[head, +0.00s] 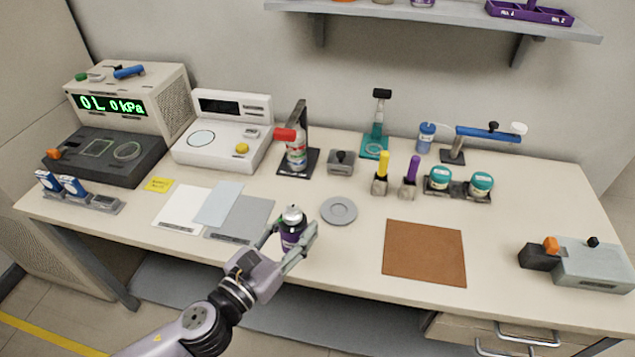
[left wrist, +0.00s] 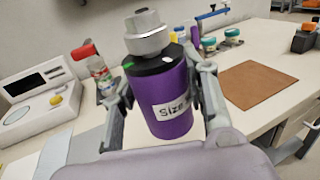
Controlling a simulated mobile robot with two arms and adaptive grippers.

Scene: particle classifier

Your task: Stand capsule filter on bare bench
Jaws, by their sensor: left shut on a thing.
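A purple capsule filter (head: 291,236) with a black top band and a grey cap is between the fingers of my left gripper (head: 289,240), near the bench's front edge. The left wrist view shows the capsule filter (left wrist: 172,104) close up, with a white label reading "Size". The fingers of my left gripper (left wrist: 165,105) are shut on its sides. It is nearly upright in the head view. I cannot tell whether its base touches the bench. The bench (head: 340,270) is bare just to its right. My right gripper is not in view.
A grey round dish (head: 339,211) lies just behind and right of the filter. Flat sheets (head: 240,217) lie to its left and a brown mat (head: 425,252) to its right. A red-capped bottle (head: 296,155) on a stand and a grey block (head: 341,162) are farther back.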

